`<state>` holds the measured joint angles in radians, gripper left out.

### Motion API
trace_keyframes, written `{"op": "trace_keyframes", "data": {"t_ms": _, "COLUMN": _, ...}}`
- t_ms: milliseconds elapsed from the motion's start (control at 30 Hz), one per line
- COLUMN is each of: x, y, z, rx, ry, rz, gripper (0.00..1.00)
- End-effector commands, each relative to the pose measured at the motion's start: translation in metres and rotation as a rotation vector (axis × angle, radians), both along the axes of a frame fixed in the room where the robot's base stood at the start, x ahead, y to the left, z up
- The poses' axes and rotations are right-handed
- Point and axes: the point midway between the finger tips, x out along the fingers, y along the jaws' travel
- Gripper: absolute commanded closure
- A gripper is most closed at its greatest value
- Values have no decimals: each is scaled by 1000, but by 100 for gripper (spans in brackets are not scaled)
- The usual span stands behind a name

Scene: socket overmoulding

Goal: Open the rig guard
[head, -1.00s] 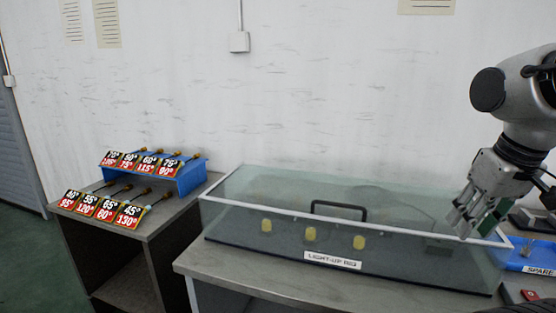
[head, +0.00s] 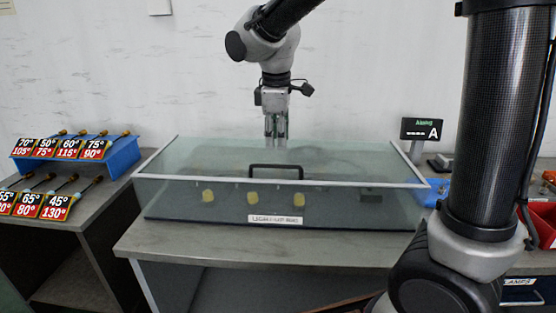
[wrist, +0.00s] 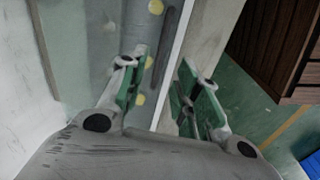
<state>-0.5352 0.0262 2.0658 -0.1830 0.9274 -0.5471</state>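The rig guard (head: 330,205) is a clear box with a white-edged rim, standing shut on the grey bench in the head view. Its black handle (head: 276,168) sits at the front edge of the lid, and shows in the wrist view as a dark bar (wrist: 172,40). My gripper (head: 276,144) points down above the guard, behind the handle in the head view. In the wrist view my gripper (wrist: 165,80) has its green-padded fingers apart with nothing between them. The guard's white edge runs below between the fingers. I cannot tell the exact height above the lid.
Several yellow round parts (head: 252,198) show through the guard's front, above a white label (head: 276,219). A side table at left holds blue racks (head: 122,155) of black-and-red tagged tools. A small display (head: 421,129) and a red bin (head: 542,222) are at right.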

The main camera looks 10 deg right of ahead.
Motion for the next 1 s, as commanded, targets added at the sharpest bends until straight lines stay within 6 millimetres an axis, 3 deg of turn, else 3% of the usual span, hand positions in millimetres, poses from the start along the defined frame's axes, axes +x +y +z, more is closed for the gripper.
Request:
{"op": "trace_keyframes", "data": {"t_ms": 167, "x": 1, "y": -2, "z": -8, "rx": -16, "ry": 4, "rz": 74, "gripper": 68}}
{"op": "trace_keyframes", "data": {"t_ms": 600, "x": 12, "y": -6, "z": -72, "rx": -16, "ry": 5, "rz": 71, "gripper": 68}}
{"op": "trace_keyframes", "data": {"t_ms": 933, "x": 14, "y": -7, "z": -77, "rx": -14, "ry": 2, "rz": 71, "gripper": 68}}
{"op": "trace_keyframes", "data": {"t_ms": 1000, "x": 14, "y": -7, "z": -77, "rx": -14, "ry": 3, "rz": 71, "gripper": 77}}
